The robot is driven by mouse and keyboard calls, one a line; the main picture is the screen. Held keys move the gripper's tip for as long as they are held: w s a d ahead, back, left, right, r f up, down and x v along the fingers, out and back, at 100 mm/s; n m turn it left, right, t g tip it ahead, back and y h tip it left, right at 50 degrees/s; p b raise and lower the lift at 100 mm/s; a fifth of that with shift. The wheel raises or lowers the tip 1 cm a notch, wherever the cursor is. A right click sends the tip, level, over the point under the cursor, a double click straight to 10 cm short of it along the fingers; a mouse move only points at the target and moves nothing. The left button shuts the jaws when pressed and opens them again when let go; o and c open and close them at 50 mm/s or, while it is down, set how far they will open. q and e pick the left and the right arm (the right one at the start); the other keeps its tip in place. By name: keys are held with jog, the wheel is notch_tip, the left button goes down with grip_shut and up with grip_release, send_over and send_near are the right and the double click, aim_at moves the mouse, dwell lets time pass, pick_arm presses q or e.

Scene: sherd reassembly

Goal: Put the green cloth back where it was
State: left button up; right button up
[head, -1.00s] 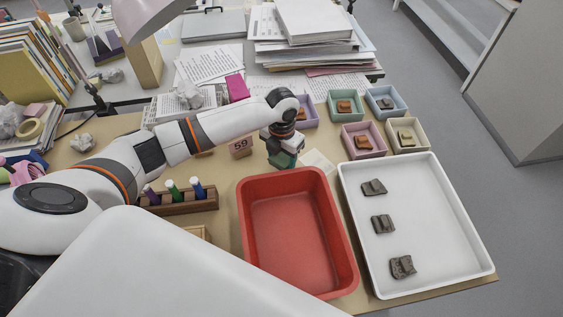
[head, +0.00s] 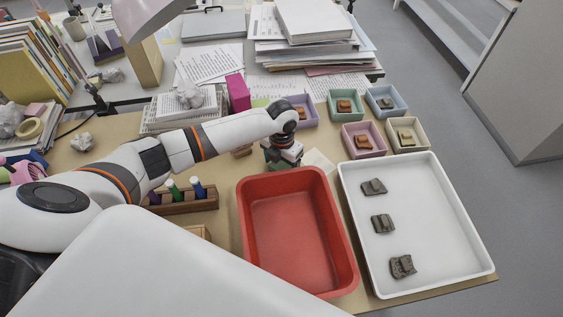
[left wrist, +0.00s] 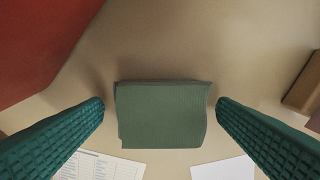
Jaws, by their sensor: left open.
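The green cloth (left wrist: 161,114) is a small folded pad in the middle of the left wrist view, over the tan tabletop. My left gripper is open, with its green ridged fingers (left wrist: 160,115) on either side of the cloth and a gap at each side. In the head view my left gripper (head: 283,158) points down just behind the red tray (head: 247,235). It hides the cloth there. My right gripper is not in view.
A white tray (head: 460,245) with dark sherds stands to the right. Small coloured boxes with sherds, such as the pink one (head: 363,153), stand behind it. A wooden rack (head: 190,205) with markers is at the left. Papers lie close to the gripper.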

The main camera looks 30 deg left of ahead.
aim_at(281, 166)
pick_arm(q)
notch_tip(281, 166, up, 12)
jog(key=shift+r, duration=0.15)
dwell(0.3)
jog(key=shift+s, duration=0.1)
dwell(0.4)
